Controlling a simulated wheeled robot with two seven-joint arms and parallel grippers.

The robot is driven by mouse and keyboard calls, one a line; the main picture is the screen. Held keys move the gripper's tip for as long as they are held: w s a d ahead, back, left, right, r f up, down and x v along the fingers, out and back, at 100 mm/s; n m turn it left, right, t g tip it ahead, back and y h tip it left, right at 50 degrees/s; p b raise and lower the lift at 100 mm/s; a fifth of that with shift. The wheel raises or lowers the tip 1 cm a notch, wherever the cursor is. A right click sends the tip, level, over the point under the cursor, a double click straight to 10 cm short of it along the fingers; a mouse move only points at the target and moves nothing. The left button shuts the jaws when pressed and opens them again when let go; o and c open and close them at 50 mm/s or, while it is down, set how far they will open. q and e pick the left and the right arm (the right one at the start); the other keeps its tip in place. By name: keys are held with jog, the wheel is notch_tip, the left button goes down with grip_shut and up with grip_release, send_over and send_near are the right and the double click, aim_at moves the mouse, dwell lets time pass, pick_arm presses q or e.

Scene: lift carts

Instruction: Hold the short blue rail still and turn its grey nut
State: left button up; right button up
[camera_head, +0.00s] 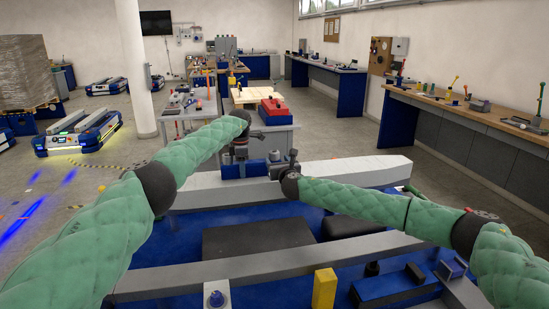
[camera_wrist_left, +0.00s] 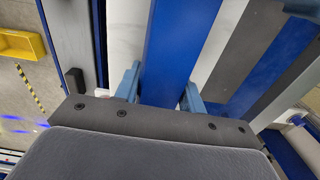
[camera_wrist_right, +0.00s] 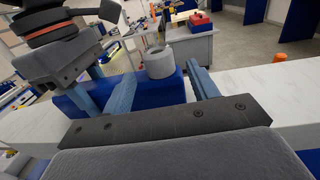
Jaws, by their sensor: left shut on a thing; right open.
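The short blue rail (camera_wrist_right: 150,98) lies on the white beam (camera_wrist_right: 280,85). It also shows in the head view (camera_head: 254,169) and between the left fingers in the left wrist view (camera_wrist_left: 177,45). The grey nut (camera_wrist_right: 160,63) stands on the rail in the right wrist view, a thick round ring. My left gripper (camera_head: 240,158) points down and is shut on the rail. My right gripper (camera_wrist_right: 160,78) is open, its fingertips one on each side of the nut with gaps between. I cannot tell how deep the nut sits between them.
A large blue cart frame with grey rails (camera_head: 255,266) lies in front of me. A yellow block (camera_head: 324,289) stands on its near side. Behind the beam, a workbench carries a red toolbox (camera_head: 274,108). A long bench (camera_head: 470,108) lines the right wall.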

aim_at(273, 158)
jog(key=shift+x, duration=2.3)
jog(key=shift+c, duration=0.5)
jog(key=c, duration=0.9)
jog(key=shift+a+m+h, duration=0.1)
jog(key=shift+m+h, duration=0.3)
jog(key=shift+h, duration=0.2)
jog(key=m+h, duration=0.2)
jog(key=h, duration=0.1)
jog(key=shift+a+m+h, duration=0.1)
jog(key=shift+m+h, duration=0.2)
jog(key=shift+h, duration=0.1)
jog(key=shift+m+h, duration=1.3)
jog(key=shift+h, duration=0.8)
